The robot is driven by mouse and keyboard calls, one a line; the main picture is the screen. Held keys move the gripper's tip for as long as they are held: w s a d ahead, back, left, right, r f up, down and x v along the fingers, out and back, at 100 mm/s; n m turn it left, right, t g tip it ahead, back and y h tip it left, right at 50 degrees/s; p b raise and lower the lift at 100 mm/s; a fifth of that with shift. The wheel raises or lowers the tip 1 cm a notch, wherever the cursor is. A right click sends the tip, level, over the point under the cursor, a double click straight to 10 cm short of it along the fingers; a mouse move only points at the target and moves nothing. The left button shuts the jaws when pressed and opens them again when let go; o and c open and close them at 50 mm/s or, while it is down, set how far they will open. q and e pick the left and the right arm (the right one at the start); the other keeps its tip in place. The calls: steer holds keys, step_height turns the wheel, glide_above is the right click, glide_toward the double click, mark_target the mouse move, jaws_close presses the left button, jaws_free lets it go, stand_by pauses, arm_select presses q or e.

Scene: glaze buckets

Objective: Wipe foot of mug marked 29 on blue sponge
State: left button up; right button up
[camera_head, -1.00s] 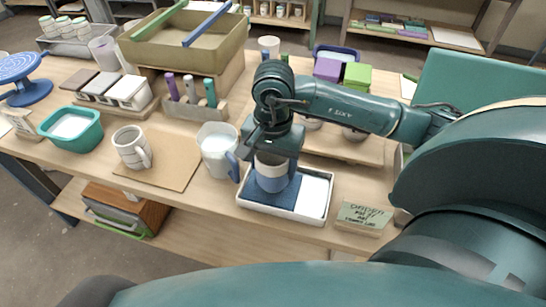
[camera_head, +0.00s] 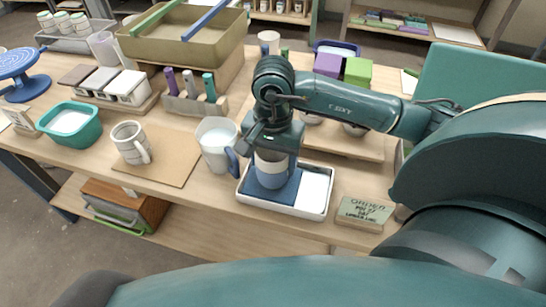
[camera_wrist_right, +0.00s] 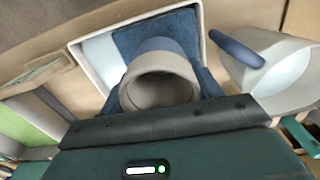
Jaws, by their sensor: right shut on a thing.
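My right gripper (camera_head: 272,146) is shut on a mug (camera_head: 271,172), grey above and blue towards its foot. The mug is upright over the blue sponge (camera_head: 254,190), its foot at or very near the sponge surface; contact is hard to make out. The sponge lies in the left part of a white tray (camera_head: 310,214). The right wrist view looks into the mug's round mouth (camera_wrist_right: 160,90), with the blue sponge (camera_wrist_right: 150,32) behind it. No number 29 is readable on the mug. My left gripper is not in view.
A white pitcher with a blue handle (camera_head: 217,150) stands close left of the tray. A grey mug (camera_head: 130,142) is on a brown board (camera_head: 172,168). A teal basin (camera_head: 70,128) is farther left. A lettered sign (camera_head: 364,212) stands to the tray's right.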

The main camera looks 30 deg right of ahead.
steer(key=shift+f+b, duration=0.3)
steer(key=shift+s+d, duration=0.1)
steer(key=shift+s+d+b, duration=0.75)
steer(key=shift+s+d, duration=0.3)
steer(key=shift+s, duration=0.2)
steer(key=shift+w+a+b, duration=0.45)
steer(key=shift+w+a, duration=0.7)
steer(key=shift+w, duration=0.2)
steer(key=shift+w+a+b, duration=0.45)
steer(key=shift+w+a, duration=0.7)
steer(key=shift+w, duration=0.15)
steer(key=shift+s+d+b, duration=0.55)
steer(key=shift+s+d, duration=0.6)
steer(key=shift+s, duration=0.2)
steer(key=shift+s+d+b, duration=0.5)
steer(key=shift+s+d, duration=0.65)
steer(key=shift+s, duration=0.15)
steer(key=shift+w+a+b, duration=0.35)
steer(key=shift+w+a, duration=0.8)
steer(key=shift+w, duration=0.2)
steer(key=shift+w+a+b, duration=0.3)
steer(key=shift+w+a, duration=0.85)
steer(key=shift+w, duration=0.2)
steer(key=shift+r, duration=0.1)
steer(key=shift+r+p, duration=1.9)
steer(key=shift+r, duration=1.6)
